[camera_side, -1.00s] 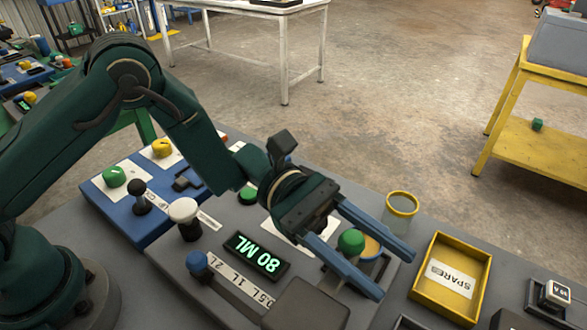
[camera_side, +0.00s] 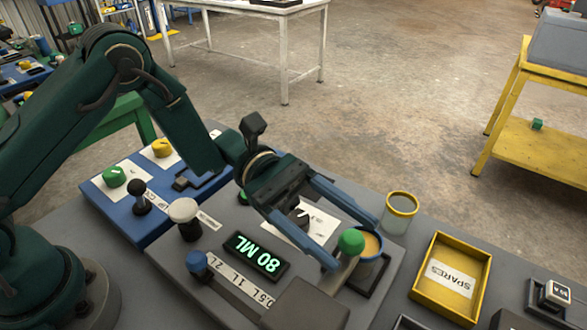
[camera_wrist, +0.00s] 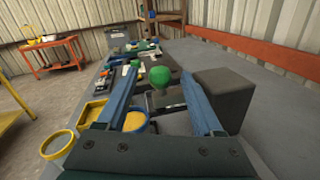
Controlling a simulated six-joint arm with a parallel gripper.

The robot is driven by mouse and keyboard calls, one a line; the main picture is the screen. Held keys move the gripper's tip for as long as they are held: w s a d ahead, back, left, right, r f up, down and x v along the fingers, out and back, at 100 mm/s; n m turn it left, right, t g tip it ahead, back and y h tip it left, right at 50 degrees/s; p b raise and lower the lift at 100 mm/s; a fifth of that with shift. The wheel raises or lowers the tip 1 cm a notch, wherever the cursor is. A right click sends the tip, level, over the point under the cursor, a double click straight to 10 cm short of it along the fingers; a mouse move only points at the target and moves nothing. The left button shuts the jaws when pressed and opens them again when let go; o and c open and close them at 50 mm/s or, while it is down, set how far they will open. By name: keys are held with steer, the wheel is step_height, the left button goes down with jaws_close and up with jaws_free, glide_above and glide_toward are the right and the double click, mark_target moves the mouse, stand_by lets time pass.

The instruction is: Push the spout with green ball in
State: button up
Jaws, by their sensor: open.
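My gripper (camera_side: 355,253) is open, with one blue finger on each side of the ball. In the wrist view the ball (camera_wrist: 160,76) shows between the two fingers, with gaps on both sides. A lit display (camera_side: 257,256) reads 80 ML.
A yellow-rimmed clear jar (camera_side: 400,206) and a yellow SPARES tray (camera_side: 419,290) stand to the right. A dark block (camera_side: 305,305) is in front. White-topped (camera_side: 184,212) and blue-topped (camera_side: 197,262) knobs stand left of the display.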

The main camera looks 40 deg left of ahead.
mark_target(358, 255)
steer(key=shift+w+d+r+n+g, duration=0.15)
steer(key=shift+r+n+g, duration=0.25)
steer(key=shift+r+g, duration=0.3)
steer(key=g+y, duration=0.1)
steer(key=g, duration=0.1)
steer(key=f+m+g+y, duration=0.1)
steer(key=g, duration=0.2)
steer(key=shift+w+d+f+y, duration=0.1)
steer(key=shift+w+f+y, duration=0.1)
steer(key=shift+y, duration=0.1)
steer(key=shift+s+d, duration=0.15)
steer(key=shift+d, duration=0.05)
steer(key=shift+x, duration=2.3)
